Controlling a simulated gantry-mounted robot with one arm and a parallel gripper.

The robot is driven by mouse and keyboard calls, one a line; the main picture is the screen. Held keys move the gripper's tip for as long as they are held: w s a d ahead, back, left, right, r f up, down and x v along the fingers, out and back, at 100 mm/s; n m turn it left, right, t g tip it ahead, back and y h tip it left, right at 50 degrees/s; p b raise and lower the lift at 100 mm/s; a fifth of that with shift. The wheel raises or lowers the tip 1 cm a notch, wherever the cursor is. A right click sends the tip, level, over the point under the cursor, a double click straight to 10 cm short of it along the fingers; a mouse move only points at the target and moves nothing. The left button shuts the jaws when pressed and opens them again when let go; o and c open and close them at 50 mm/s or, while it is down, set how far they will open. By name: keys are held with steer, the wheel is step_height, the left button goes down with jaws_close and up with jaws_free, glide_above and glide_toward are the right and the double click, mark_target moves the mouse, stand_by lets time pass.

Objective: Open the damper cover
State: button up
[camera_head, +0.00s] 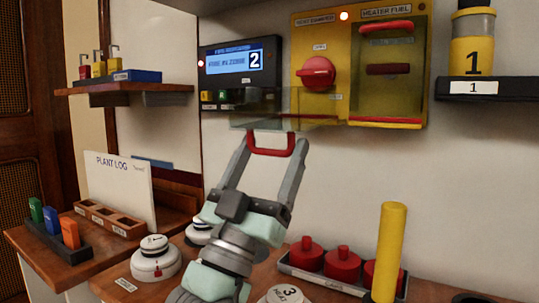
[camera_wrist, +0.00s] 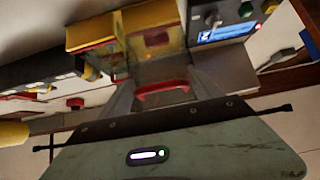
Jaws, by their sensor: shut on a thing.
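The damper panel (camera_head: 304,54) is the left half of a yellow wall box, with a red knob (camera_head: 318,73) and a lit red lamp. Its clear damper cover (camera_head: 305,122) juts out from the bottom of that half towards me, lowered away from the knob. My gripper (camera_head: 272,140) is shut on the cover's red handle (camera_head: 274,151). In the wrist view, my gripper (camera_wrist: 160,95) has the red handle (camera_wrist: 163,86) between its fingers, with the clear cover (camera_wrist: 160,70) beyond it.
The heater fuel half (camera_head: 388,65) beside it has its own shut cover with a red handle. A display unit (camera_head: 238,62) hangs to the left. A shelf (camera_head: 485,89) with a yellow canister is at right. A yellow cylinder (camera_head: 390,245) stands on the bench below.

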steer(key=shift+w+f, duration=0.15)
steer(key=o, duration=2.1)
steer(key=p+v, duration=0.1)
steer(key=v, duration=0.9)
steer(key=shift+s+f, duration=0.15)
steer(key=shift+s, duration=0.15)
steer(key=shift+a, duration=0.15)
